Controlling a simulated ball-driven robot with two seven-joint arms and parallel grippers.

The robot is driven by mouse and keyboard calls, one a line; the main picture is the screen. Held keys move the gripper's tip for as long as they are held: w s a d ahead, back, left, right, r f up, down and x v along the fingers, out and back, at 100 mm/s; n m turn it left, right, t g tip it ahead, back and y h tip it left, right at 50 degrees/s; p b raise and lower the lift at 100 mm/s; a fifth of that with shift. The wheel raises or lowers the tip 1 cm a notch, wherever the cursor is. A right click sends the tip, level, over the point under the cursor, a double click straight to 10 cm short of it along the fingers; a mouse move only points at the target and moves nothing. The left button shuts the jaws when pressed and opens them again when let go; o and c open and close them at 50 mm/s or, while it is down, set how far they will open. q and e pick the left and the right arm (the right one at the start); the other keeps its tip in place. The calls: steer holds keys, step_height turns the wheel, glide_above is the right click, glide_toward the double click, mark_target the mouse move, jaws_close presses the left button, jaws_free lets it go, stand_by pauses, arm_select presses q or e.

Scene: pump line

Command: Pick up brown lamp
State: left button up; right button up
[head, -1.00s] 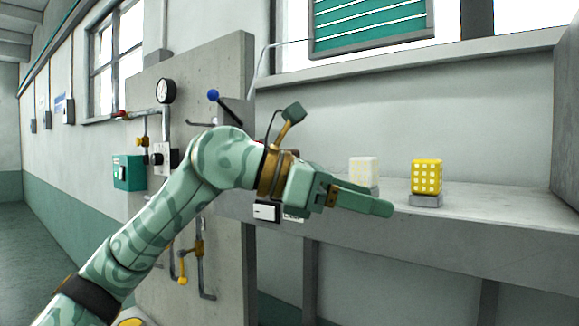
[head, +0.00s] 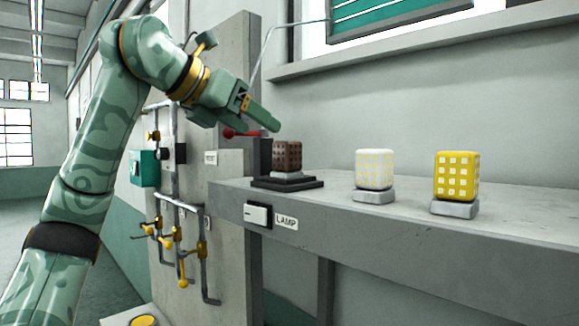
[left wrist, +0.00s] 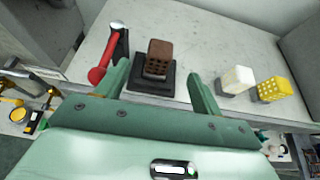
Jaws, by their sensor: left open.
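The brown lamp (head: 287,157) is a dark brown cube with small square holes, on a grey foot on a black base plate (head: 289,183) at the left end of the grey shelf. It also shows in the left wrist view (left wrist: 157,58), seen between the two fingers but beyond them. My left gripper (head: 272,122) is above and slightly left of the lamp in the head view, open and empty. In the left wrist view its fingertips (left wrist: 158,78) stand apart. My right gripper is not in view.
A white lamp (head: 375,170) and a yellow lamp (head: 456,177) stand to the right on the shelf (head: 400,228). A red-handled lever (left wrist: 104,62) is close left of the brown lamp. A LAMP switch (head: 257,215) is on the shelf front. A concrete panel (head: 235,90) with pipes stands left.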

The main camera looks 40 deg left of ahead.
mark_target(293, 150)
arm_select(q)
steer(key=x, duration=0.6)
steer(key=shift+w, duration=0.25)
steer(key=b+x, duration=0.1)
steer(key=x, duration=0.4)
steer(key=shift+w+f, duration=0.15)
steer(key=shift+w, duration=0.05)
steer(key=shift+s, duration=0.25)
steer(key=shift+c, duration=0.9)
steer(key=c, duration=0.9)
